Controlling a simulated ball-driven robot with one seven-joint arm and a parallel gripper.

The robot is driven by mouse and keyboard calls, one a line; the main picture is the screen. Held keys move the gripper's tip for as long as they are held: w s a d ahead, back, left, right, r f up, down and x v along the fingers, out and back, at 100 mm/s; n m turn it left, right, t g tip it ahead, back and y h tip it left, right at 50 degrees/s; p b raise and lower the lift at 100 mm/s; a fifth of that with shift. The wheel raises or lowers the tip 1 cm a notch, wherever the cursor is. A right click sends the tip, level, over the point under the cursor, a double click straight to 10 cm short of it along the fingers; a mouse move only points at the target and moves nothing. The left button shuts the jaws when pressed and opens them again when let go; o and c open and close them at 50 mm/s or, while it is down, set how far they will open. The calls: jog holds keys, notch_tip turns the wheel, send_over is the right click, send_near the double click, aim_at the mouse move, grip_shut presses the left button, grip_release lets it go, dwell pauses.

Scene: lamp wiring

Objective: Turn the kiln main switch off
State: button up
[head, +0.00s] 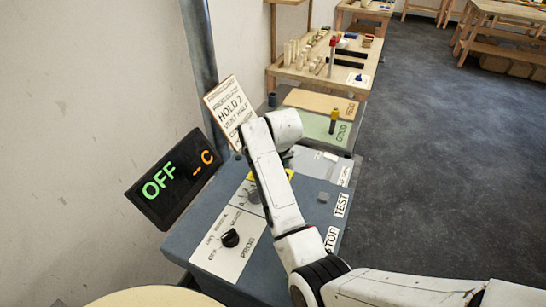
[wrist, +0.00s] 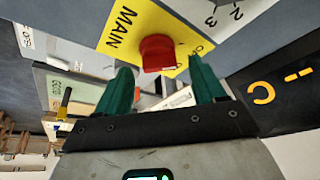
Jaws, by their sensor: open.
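The main switch is a red knob (wrist: 158,53) on a yellow plate (wrist: 133,32) marked MAIN, seen in the wrist view. My open gripper (wrist: 159,68) has one green finger on each side of the knob, with gaps showing. I cannot tell whether the fingertips reach down past the knob's top. In the head view only a bit of the yellow plate (head: 290,173) shows beside my arm; the knob and my fingers are hidden there. A black display (head: 172,178) reads OFF in green and dashes with C in orange.
A black PROG dial (head: 230,238) sits on a white plate on the grey panel. STOP (head: 331,238) and TEST (head: 341,205) labels are along its right edge. A HOLD 2 sign (head: 231,108) stands behind. A bench (head: 345,85) with small parts is beyond; floor at right is clear.

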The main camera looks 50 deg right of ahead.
jog(key=b+v, duration=0.1)
jog(key=v, duration=0.8)
jog(key=shift+r, duration=0.25)
jog(key=shift+s+f, duration=0.1)
jog(key=shift+s, duration=0.05)
